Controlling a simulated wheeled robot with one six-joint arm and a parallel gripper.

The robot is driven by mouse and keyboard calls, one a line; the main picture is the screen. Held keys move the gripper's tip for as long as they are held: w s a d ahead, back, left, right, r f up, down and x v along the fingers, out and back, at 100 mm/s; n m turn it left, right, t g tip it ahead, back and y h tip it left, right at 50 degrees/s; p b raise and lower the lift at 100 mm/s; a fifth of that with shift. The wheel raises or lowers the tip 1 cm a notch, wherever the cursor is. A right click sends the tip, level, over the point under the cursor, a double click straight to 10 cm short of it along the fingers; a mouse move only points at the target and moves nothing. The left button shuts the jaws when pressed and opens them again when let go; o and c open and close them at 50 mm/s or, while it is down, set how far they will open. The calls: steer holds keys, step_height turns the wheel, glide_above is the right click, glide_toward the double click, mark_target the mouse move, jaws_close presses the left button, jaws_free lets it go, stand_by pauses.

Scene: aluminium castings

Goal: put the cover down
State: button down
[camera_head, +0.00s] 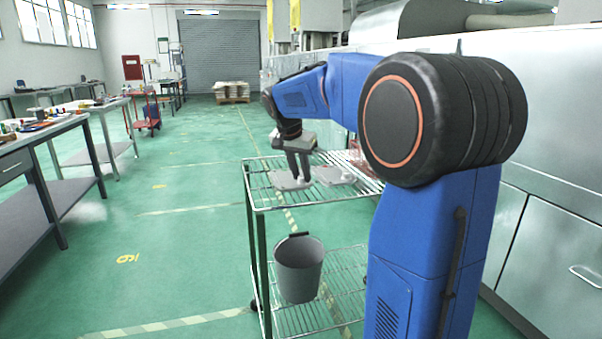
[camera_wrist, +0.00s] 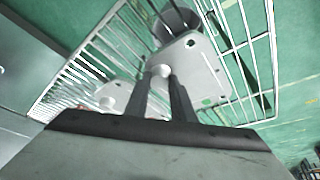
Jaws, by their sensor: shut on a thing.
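A light grey flat cover (camera_head: 289,181) is at my gripper (camera_head: 299,180), over the top wire shelf of a cart (camera_head: 262,203). In the wrist view the cover (camera_wrist: 195,72) is a plate with rounded corners, small holes and a pale round knob (camera_wrist: 161,71). My gripper (camera_wrist: 164,80) has its two dark fingers closed on that knob. The cover looks level and very near the wires; I cannot tell whether it touches them. A second similar grey piece (camera_head: 334,175) lies beside it on the shelf, and it also shows in the wrist view (camera_wrist: 112,96).
A grey bucket (camera_head: 299,272) stands on the cart's lower shelf. Bare wires show on the top shelf around the covers. Metal cabinets (camera_head: 545,245) line the right side. Workbenches (camera_head: 45,135) stand at the left, with open green floor between.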

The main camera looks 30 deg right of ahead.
steer(key=c, duration=1.5)
jaws_free()
steer(key=v, duration=1.2)
steer(key=shift+r, duration=0.1)
steer(key=s+a+f+n+t+y, duration=0.1)
steer(key=s+a+f+n, duration=0.3)
steer(key=s+f, duration=0.4)
steer(key=s+a+f+n+y, duration=0.1)
steer(key=s+a+f+n, duration=0.3)
steer(key=s+f, duration=0.5)
steer(key=s+a+f+n+t+y, duration=0.1)
steer(key=s+a+f+n, duration=0.3)
steer(key=s, duration=1.1)
steer(key=shift+s+a+f+t+y, duration=0.15)
steer(key=shift+a+f, duration=0.25)
steer(key=shift+f, duration=0.35)
steer(key=shift+w+a+f+t+y, duration=0.1)
steer(key=shift+a+f, duration=0.3)
steer(key=shift+f, duration=0.35)
steer(key=shift+s+a+f+t+y, duration=0.15)
steer(key=shift+a+f, duration=0.25)
steer(key=shift+f, duration=0.35)
